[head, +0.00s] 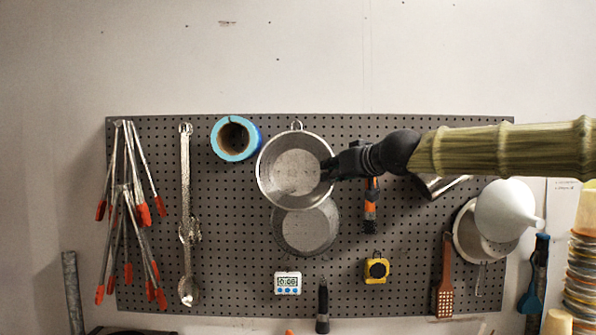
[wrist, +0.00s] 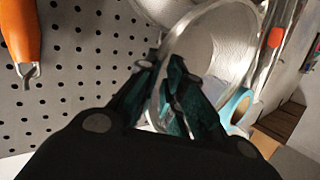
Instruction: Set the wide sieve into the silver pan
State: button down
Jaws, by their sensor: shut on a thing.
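My gripper (head: 328,169) is shut on the right rim of a round, shiny metal vessel, which I take to be the wide sieve (head: 295,170). It has sloping walls, a pale speckled flat bottom and a small loop at its top. Its open side faces the head camera. In the wrist view the fingers (wrist: 168,92) straddle the near rim of the sieve (wrist: 215,45). A duller grey round vessel, likely the silver pan (head: 308,236), is just below and partly hidden behind the sieve. I cannot tell whether the two touch.
A dark pegboard (head: 225,265) holds tongs (head: 128,200), a ladle (head: 186,215), blue tape (head: 222,150), a timer (head: 287,283), an orange-and-black tool (head: 371,205) and a yellow tape measure (head: 376,270). A white funnel (head: 505,208) is at right. Bare board lies left of the pan.

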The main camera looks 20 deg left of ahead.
jog(key=shift+r+p, duration=0.9)
jog(key=shift+p, duration=0.45)
dwell(0.6)
jog(key=shift+s+d+b, duration=0.2)
jog(key=shift+s+d, duration=0.05)
jog(key=shift+s, duration=0.6)
jog(key=shift+s+d+b, duration=0.15)
jog(key=shift+s+d, duration=0.1)
jog(key=shift+s, duration=0.6)
jog(key=shift+s+d+b, duration=0.2)
jog(key=shift+s+d, duration=0.05)
jog(key=shift+s, duration=0.6)
